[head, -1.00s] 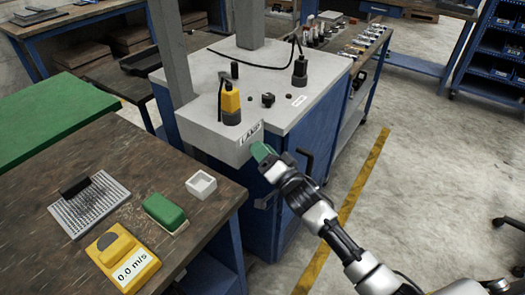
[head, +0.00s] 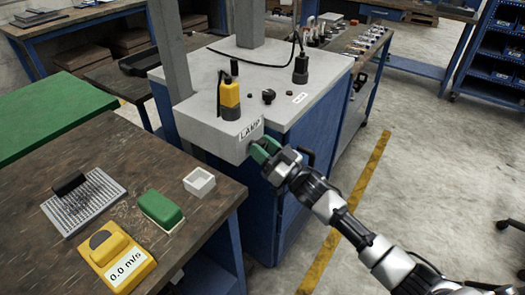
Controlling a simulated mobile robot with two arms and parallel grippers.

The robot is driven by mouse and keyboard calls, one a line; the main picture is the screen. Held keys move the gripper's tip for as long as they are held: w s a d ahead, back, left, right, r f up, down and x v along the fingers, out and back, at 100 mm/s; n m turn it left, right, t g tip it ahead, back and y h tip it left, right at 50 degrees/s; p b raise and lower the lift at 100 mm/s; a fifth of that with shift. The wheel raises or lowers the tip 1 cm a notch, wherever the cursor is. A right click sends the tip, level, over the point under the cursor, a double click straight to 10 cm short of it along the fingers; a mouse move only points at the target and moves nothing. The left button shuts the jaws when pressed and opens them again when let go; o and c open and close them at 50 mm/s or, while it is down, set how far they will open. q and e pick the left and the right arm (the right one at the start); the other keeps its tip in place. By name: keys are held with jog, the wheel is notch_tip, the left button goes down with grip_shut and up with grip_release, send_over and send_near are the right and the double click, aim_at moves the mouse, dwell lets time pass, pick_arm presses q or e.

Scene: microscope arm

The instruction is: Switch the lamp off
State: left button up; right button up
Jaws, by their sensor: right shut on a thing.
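A grey box labelled LAMP (head: 212,132) juts from the near left corner of the grey cabinet. Its label is on the face toward my right arm. My left gripper is not in view.
A yellow and black device (head: 229,98) stands on the lamp box.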

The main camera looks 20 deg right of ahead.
jog(key=n+g+y, duration=0.1)
jog(key=n, duration=0.1)
jog(key=n+g+y+b, duration=0.1)
jog(key=n, duration=0.2)
jog(key=n+g+y, duration=0.1)
jog(key=n, duration=0.2)
jog(key=shift+n+g+y+b, duration=0.25)
jog(key=shift+n+g, duration=0.45)
jog(key=shift+n, duration=0.9)
jog(key=shift+n+g+y+b, duration=0.2)
jog(key=shift+n+g, duration=0.5)
jog(key=shift+n, duration=0.9)
jog(key=o, duration=0.9)
jog(key=shift+b+v, duration=0.85)
jog(key=shift+v, duration=4.6)
